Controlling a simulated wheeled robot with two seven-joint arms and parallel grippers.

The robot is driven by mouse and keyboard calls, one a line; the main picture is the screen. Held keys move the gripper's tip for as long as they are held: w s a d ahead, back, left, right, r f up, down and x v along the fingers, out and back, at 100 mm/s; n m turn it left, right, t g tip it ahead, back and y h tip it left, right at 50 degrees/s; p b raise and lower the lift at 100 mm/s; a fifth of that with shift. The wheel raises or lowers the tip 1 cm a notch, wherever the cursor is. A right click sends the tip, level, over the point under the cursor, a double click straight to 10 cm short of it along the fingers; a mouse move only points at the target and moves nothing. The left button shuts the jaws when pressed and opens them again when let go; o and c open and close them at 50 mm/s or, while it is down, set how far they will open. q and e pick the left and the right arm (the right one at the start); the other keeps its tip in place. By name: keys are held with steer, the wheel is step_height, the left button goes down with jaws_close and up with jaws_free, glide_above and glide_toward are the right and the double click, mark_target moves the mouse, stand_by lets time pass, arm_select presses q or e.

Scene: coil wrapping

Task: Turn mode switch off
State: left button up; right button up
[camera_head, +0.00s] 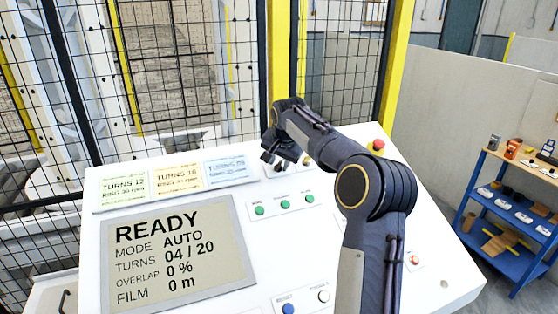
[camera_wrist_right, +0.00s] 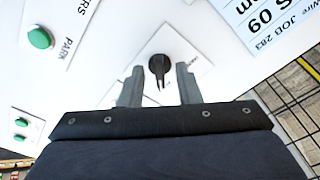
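The mode switch is the black rotary knob (camera_wrist_right: 159,66) on a white square plate in the right wrist view. Its pointer is turned toward my gripper, and its label is hidden or unreadable. My right gripper (camera_wrist_right: 158,84) is open, with one finger on each side of the knob and gaps visible to both. In the head view the right gripper (camera_head: 273,159) is over the upper part of the white console (camera_head: 330,255), and it largely hides the knob. The display (camera_head: 172,250) reads READY, MODE AUTO. My left gripper is out of view.
Green buttons (camera_head: 285,204) sit below the switch area, and a red emergency button (camera_head: 377,146) is to the right. Three job cards (camera_head: 178,178) lie to the left. A mesh fence (camera_head: 175,70) stands behind, and a blue shelf (camera_head: 507,220) is at far right.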

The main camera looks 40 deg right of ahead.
steer(key=shift+f, duration=0.1)
jaws_close()
stand_by(0.4)
steer(key=n, duration=0.4)
steer(key=shift+n, duration=0.4)
steer(key=shift+n+t+y, duration=0.3)
steer(key=shift+n, duration=1.7)
jaws_free()
